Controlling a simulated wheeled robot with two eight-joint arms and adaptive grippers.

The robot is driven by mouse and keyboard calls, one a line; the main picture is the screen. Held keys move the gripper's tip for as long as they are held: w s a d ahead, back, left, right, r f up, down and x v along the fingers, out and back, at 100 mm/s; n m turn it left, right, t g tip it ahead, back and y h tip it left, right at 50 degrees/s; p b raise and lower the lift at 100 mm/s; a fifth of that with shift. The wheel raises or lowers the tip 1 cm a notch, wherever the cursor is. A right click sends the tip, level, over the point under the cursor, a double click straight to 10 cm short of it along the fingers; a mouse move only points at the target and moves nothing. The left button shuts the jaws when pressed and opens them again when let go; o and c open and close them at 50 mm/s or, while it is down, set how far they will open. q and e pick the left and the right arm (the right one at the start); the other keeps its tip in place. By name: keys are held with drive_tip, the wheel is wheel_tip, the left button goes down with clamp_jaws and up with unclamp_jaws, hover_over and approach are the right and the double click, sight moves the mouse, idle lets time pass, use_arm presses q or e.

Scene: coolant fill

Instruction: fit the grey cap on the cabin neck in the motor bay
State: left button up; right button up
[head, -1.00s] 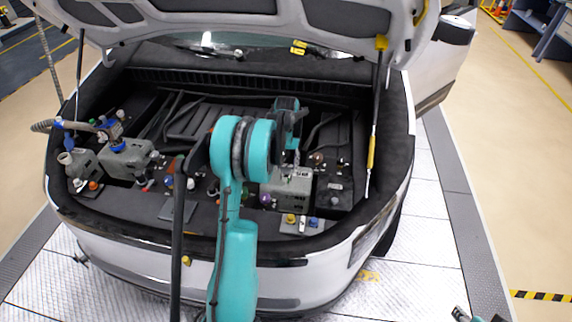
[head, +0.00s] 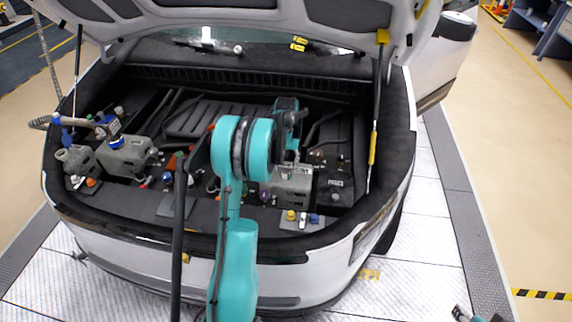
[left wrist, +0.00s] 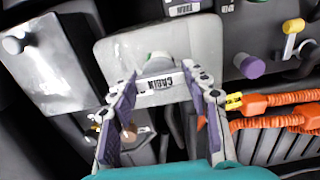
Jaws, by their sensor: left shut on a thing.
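My left gripper (head: 291,155) reaches down over a grey tank (head: 289,187) at the right of the motor bay. In the left wrist view its purple-padded fingers (left wrist: 160,78) stand apart, with a pale grey round piece (left wrist: 176,40), apparently the grey cap, between their tips. A bit of green shows at the round piece. The neck is hidden, so I cannot tell whether the cap touches it. My right gripper (head: 466,314) is only partly in view at the lower right edge.
Another grey tank (head: 124,155) with a blue cap and a hose stands at the left of the bay. A purple cap (left wrist: 250,67), a yellow cap (left wrist: 293,25) and orange cables (left wrist: 280,100) lie close to my left gripper. A hood strut (head: 373,140) rises at the right.

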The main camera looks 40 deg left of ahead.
sight(286, 165)
use_arm(q)
drive_tip(key=shift+f, duration=0.3)
drive_tip(key=o, duration=1.1)
drive_tip(key=shift+c, duration=0.2)
wheel_tip(286, 165, up, 12)
